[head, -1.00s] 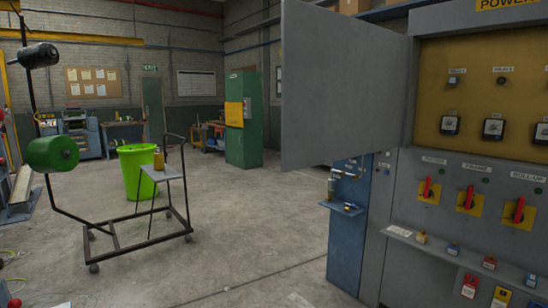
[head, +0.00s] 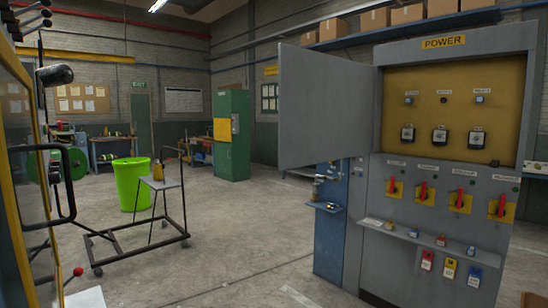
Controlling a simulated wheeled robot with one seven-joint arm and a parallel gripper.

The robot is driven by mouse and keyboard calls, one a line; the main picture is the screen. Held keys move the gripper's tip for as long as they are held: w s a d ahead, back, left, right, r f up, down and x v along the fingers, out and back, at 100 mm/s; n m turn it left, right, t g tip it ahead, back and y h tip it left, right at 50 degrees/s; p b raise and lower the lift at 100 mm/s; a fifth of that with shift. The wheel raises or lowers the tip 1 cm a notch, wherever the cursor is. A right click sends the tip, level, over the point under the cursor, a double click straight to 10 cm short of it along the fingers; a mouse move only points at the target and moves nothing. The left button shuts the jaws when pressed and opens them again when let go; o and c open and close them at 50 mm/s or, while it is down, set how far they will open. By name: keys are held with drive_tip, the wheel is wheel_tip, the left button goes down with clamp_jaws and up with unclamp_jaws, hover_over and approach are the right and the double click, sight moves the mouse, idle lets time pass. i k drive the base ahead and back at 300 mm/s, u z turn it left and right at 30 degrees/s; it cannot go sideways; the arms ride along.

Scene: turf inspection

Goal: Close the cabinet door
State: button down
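The grey power cabinet (head: 405,262) stands at the right in the head view, under a yellow POWER label. Its upper door (head: 318,108) is a flat grey panel, hinged on the left side of the upper compartment and swung wide open to the left. The open compartment shows a yellow-brown back panel (head: 460,100) with several dials and small knobs. My gripper is not in view, so its state and its distance from the door are hidden.
A blue unit (head: 331,245) with a small shelf stands against the cabinet's left side. A dark trolley (head: 125,250) and a green bin (head: 131,185) stand at the left. A yellow-framed machine (head: 25,200) fills the left edge. The concrete floor (head: 240,245) between is clear.

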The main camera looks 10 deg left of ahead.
sight(325, 101)
drive_tip(key=u, duration=0.55)
drive_tip(key=i, duration=1.65)
